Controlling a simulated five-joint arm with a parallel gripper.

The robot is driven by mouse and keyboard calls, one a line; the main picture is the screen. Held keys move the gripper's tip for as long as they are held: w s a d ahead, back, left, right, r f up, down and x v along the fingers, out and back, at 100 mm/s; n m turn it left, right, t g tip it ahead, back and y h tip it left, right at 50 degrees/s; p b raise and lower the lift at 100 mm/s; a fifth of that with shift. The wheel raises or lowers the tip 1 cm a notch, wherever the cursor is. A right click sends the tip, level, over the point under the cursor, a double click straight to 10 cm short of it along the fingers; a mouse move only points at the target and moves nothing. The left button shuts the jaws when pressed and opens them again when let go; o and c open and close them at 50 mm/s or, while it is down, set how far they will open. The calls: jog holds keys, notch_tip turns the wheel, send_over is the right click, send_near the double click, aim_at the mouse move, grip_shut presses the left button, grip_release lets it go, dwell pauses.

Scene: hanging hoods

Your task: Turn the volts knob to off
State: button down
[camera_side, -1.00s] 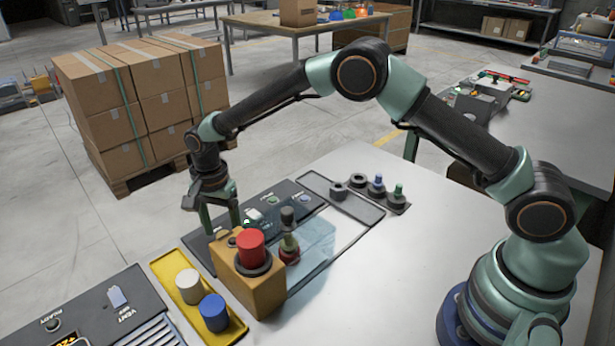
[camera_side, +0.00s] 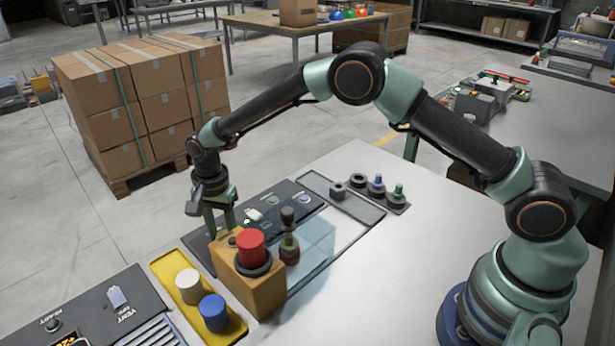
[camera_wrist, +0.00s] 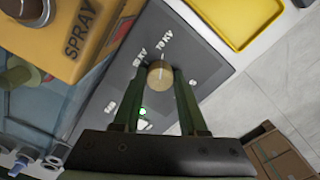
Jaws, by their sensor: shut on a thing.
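In the wrist view, a round tan knob (camera_wrist: 159,74) stands on a dark panel (camera_wrist: 205,62) with white lettering around it. In the side view, my gripper (camera_side: 221,228) points down at the dark panel (camera_side: 268,206), behind an orange box (camera_side: 262,292). The box hides the fingertips and the knob there.
The orange box, marked SPRAY in the wrist view (camera_wrist: 85,30), carries a red button (camera_side: 250,244) and stands close to my fingers. A clear hood (camera_side: 318,240) is right of it. A yellow tray (camera_side: 236,328) with white and blue cylinders lies in front.

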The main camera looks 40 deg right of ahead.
jog(key=n, duration=1.1)
jog(key=shift+n, duration=0.4)
jog(key=n, duration=1.1)
jog(key=shift+n, duration=0.5)
jog(key=shift+c, duration=2.2)
grip_release()
jog(key=shift+r, duration=0.15)
